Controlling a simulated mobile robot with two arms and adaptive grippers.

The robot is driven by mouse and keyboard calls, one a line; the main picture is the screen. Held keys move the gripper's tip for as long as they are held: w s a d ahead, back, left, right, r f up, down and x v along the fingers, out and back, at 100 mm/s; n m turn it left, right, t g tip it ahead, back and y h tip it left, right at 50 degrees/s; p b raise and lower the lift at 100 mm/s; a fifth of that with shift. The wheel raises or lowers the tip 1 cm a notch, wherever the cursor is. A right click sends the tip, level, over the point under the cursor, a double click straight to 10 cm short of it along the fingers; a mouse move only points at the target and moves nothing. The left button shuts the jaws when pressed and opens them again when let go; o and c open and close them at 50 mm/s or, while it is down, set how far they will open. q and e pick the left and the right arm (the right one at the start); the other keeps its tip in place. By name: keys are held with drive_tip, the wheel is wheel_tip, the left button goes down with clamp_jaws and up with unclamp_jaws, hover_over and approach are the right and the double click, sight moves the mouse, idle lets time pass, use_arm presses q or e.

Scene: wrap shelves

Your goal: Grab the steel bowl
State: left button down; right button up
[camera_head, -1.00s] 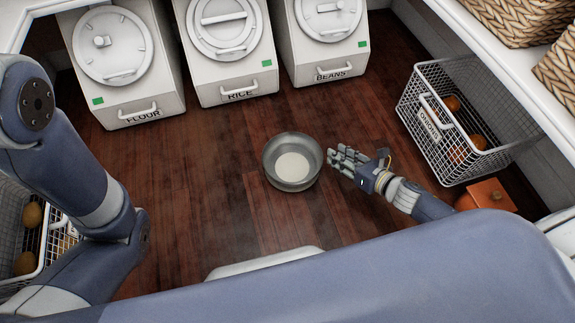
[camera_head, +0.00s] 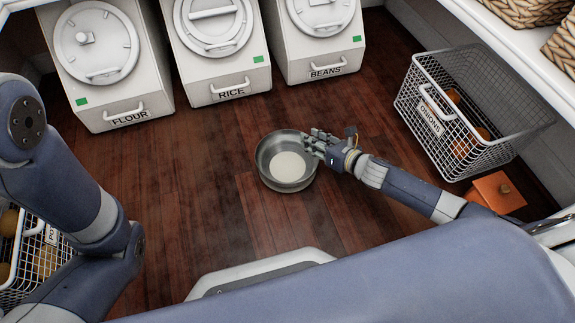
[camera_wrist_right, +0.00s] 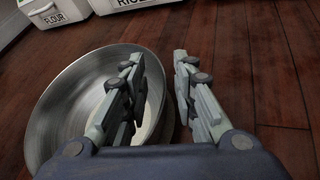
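The steel bowl (camera_head: 274,168) stands upright on the wooden floor, with a pale round patch at its bottom. It fills the left of the right wrist view (camera_wrist_right: 62,105). My right gripper (camera_head: 314,144) is at the bowl's right rim. In the right wrist view its fingers (camera_wrist_right: 155,80) are apart, the left one over the bowl's inside and the right one outside the rim. The rim runs between them, and I cannot tell whether either finger touches it. My left arm shows at the left, but its gripper is out of view.
Flour (camera_head: 110,75), rice (camera_head: 225,75) and beans (camera_head: 320,50) bins stand along the back. A wire onion basket (camera_head: 440,125) and an orange box (camera_head: 497,192) are at the right. Another wire basket (camera_head: 45,262) is at the lower left. The floor around the bowl is clear.

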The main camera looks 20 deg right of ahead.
drive_tip(key=shift+w+a+f, duration=0.1)
drive_tip(key=shift+w, duration=0.15)
drive_tip(key=shift+c, duration=0.2)
clamp_jaws()
